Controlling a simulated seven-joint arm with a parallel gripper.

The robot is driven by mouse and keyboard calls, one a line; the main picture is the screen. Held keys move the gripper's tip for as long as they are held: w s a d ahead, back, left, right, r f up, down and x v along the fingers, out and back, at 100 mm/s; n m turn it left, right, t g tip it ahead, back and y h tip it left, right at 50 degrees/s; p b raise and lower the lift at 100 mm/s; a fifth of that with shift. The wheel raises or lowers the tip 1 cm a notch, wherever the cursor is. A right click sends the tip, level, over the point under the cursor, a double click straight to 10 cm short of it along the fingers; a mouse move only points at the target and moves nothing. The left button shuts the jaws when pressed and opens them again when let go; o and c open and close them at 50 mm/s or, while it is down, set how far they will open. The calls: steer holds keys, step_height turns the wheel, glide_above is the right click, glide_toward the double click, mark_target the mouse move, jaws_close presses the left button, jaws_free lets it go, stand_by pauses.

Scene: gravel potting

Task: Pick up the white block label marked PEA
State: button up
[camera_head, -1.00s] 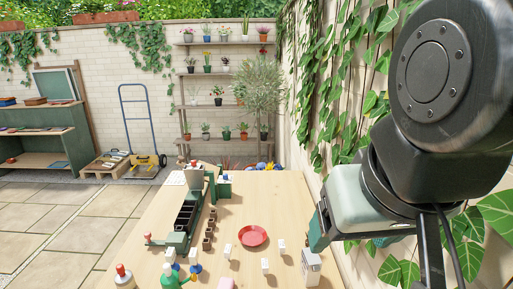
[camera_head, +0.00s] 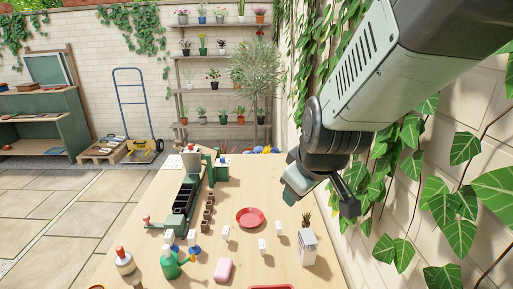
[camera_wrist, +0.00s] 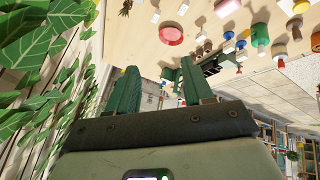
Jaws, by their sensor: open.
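Several small white blocks stand on the wooden table, including one left of centre (camera_head: 226,233), one in the middle (camera_head: 262,246) and one to the right (camera_head: 279,228). Their lettering is too small to read, so I cannot tell which is marked PEA. White blocks also show near the top of the wrist view (camera_wrist: 155,16). My gripper (camera_head: 291,193) hangs beside the ivy wall, above the table's right side, apart from the blocks. In the wrist view my gripper (camera_wrist: 158,88) has its green fingers spread with nothing held between them.
A red saucer (camera_head: 250,218) lies behind the blocks. A white box (camera_head: 309,249) stands at right. A green spray bottle (camera_head: 170,264), pink block (camera_head: 223,270) and red-capped bottle (camera_head: 124,262) stand in front. Dark pot tray (camera_head: 184,198) is at left. The ivy wall borders the right.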

steer(key=w+f+n+h, duration=0.2)
steer(key=w+f+n, duration=0.4)
steer(key=f, duration=0.4)
steer(key=n+t, duration=0.6)
steer(key=n, duration=1.4)
glide_toward(279, 226)
steer(key=d, duration=0.2)
steer(key=n+y, duration=0.1)
steer(key=a+n+t, duration=0.1)
steer(key=shift+f+n+y, duration=0.25)
steer(key=shift+n+y, duration=0.05)
steer(key=shift+y, duration=0.1)
steer(key=x, duration=1)
steer(key=shift+w+d+f, duration=0.15)
steer(key=shift+w+f, duration=0.1)
steer(key=shift+f, duration=0.05)
jaws_close()
